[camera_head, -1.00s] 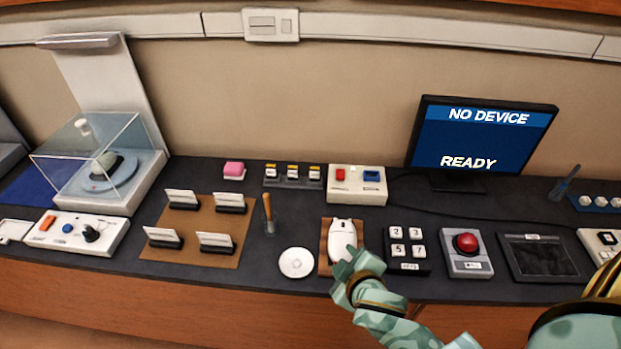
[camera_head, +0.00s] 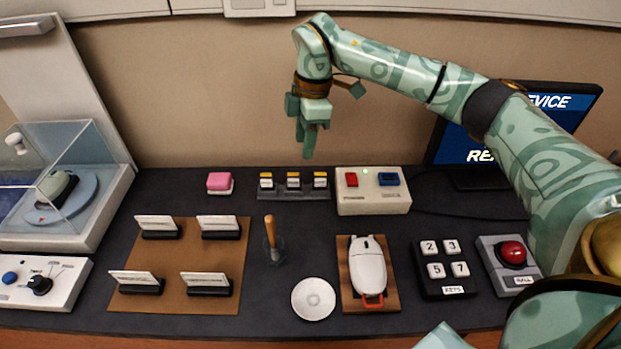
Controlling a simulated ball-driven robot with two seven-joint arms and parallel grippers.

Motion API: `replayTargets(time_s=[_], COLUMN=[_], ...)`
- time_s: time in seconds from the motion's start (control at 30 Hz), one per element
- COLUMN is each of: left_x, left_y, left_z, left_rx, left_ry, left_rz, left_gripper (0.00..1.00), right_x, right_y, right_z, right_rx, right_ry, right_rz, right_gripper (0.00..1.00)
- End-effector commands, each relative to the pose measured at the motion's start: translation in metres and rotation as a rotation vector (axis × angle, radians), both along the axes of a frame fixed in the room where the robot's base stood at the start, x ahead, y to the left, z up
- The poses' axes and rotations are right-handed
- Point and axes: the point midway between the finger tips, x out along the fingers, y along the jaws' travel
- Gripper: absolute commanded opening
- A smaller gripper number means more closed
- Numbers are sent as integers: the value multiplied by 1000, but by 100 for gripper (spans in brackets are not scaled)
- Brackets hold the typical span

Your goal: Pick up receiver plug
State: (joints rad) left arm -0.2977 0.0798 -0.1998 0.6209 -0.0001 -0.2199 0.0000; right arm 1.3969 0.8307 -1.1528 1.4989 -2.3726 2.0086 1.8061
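My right gripper (camera_head: 307,138) hangs fingers-down in front of the back wall, above the rack and the white box. Its fingers look close together, and I cannot tell whether they are shut. Nothing clearly shows between them. Below it a dark rack (camera_head: 293,194) holds three small white blocks with yellow tops. To their right a white box (camera_head: 372,204) bears a red piece (camera_head: 351,180) and a blue piece (camera_head: 389,179). I cannot tell which of these small pieces is the receiver plug; the labels are too small. My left gripper is not in view.
A white mouse (camera_head: 367,266) lies on a wooden pad (camera_head: 390,300). A key block (camera_head: 430,288), a red button (camera_head: 513,254), a white disc (camera_head: 313,299) and a wooden-handled tool (camera_head: 270,238) stand nearby. My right arm partly covers the monitor (camera_head: 580,103).

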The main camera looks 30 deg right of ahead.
Motion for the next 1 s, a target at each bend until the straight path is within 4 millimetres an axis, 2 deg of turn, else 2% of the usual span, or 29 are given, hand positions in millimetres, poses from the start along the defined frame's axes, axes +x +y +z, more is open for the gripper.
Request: replayTargets(time_s=[0.03,0.1,0.2,0.27,0.5,0.6,0.87,1.0], left_x=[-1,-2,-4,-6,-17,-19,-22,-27], left_y=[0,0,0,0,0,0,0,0], left_z=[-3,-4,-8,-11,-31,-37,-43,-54], left_rx=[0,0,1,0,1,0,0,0], left_ry=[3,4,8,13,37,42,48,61], left_rz=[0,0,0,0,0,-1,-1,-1], left_gripper=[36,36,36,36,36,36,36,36], right_x=[1,-1,-2,-3,-3,-3,-2,-1], right_y=[-20,-37,-46,-47,-46,-46,-45,-45], right_z=[8,17,14,4,-58,-76,-94,-116], right_rx=[-51,-99,-125,-128,-126,-125,-124,-124], right_ry=[18,40,55,58,61,58,54,57], right_rz=[-100,-203,-266,-274,-267,-267,-265,-263], right_gripper=[40,40,40,40,40,40,40,40])
